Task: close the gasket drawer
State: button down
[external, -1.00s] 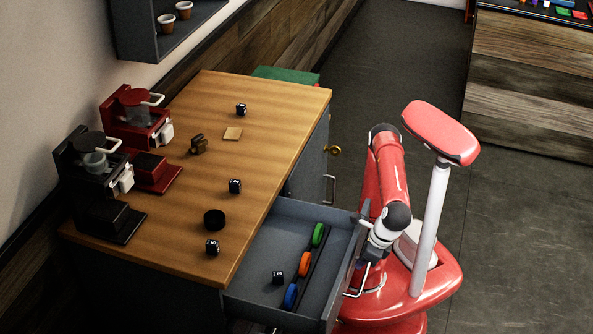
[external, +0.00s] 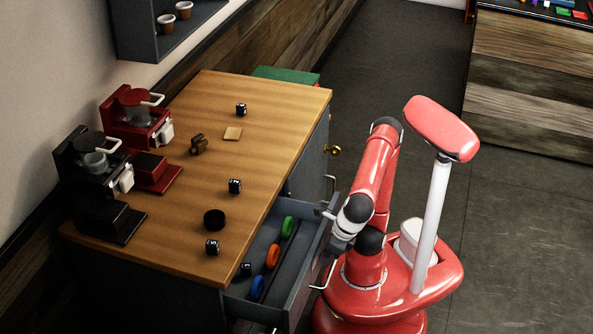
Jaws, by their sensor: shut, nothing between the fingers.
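The gasket drawer (external: 296,292) is partly open, sticking out from the front of the wooden-topped counter. Inside it a green gasket (external: 287,227), an orange gasket (external: 272,257) and a blue gasket (external: 256,288) stand in a row, with a small black cube (external: 246,268) beside them. The drawer's bar handle (external: 325,275) is on its front. My gripper (external: 335,243) is shut and empty at the outer face of the drawer front, near its upper end. The fingertips are small and partly hidden, so exact contact is unclear.
On the counter (external: 262,135) stand a red brewer (external: 135,118), a black brewer (external: 95,165), a black puck (external: 214,220) and several dark cubes. Another handle (external: 329,188) and a brass knob (external: 333,150) project from the counter front. Floor behind my base is clear.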

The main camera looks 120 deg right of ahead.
jog(key=w+d+p, duration=0.1)
jog(key=w+d, duration=1)
jog(key=shift+w+d, duration=0.45)
jog(key=shift+w, duration=0.05)
jog(key=shift+d+r, duration=0.1)
jog(key=shift+r, duration=0.1)
